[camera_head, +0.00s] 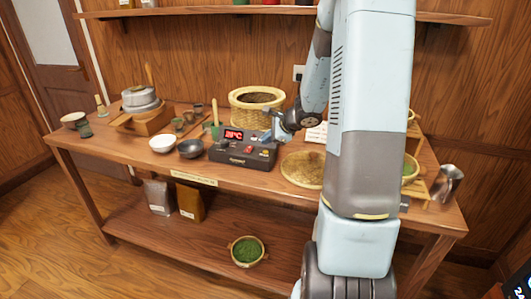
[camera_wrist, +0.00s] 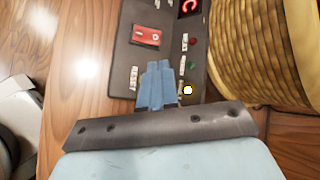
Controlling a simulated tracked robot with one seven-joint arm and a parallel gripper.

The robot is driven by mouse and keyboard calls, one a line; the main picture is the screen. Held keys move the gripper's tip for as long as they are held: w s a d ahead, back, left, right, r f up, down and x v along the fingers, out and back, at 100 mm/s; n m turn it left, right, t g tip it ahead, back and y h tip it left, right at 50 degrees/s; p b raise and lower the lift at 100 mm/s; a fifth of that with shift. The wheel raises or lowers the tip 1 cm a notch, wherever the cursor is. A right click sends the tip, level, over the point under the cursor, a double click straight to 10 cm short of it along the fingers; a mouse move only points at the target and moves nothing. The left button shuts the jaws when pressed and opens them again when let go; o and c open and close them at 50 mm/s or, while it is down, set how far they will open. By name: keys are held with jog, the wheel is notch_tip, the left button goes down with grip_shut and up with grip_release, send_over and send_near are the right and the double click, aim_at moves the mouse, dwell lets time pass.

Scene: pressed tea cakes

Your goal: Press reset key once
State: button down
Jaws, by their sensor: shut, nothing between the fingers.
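The dark control box (camera_head: 243,150) stands on the table and has a red lit display (camera_head: 234,134). In the wrist view the box's panel (camera_wrist: 125,45) shows a red rocker switch (camera_wrist: 146,36), small red and green round parts, and a white label (camera_wrist: 133,77) that appears to read RESET. My gripper (camera_wrist: 156,68) is shut and empty, its blue fingertips over the panel beside that label. In the head view my gripper (camera_head: 270,137) is at the box's right end. No separate reset key can be made out; the fingers may hide it. I cannot tell whether they touch the panel.
A woven basket (camera_head: 257,106) stands close behind the box and fills the right of the wrist view (camera_wrist: 265,50). A dark bowl (camera_head: 190,149) and a white bowl (camera_head: 162,144) are left of the box. A flat woven tray (camera_head: 302,168) lies to its right.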

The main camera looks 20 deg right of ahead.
jog(key=shift+f, duration=0.8)
jog(key=shift+f, duration=0.15)
dwell(1.5)
jog(key=shift+f, duration=0.2)
jog(key=shift+f, duration=0.35)
dwell(0.7)
jog(key=shift+r, duration=0.1)
dwell(0.4)
jog(key=shift+r, duration=0.7)
jog(key=shift+r, duration=2.5)
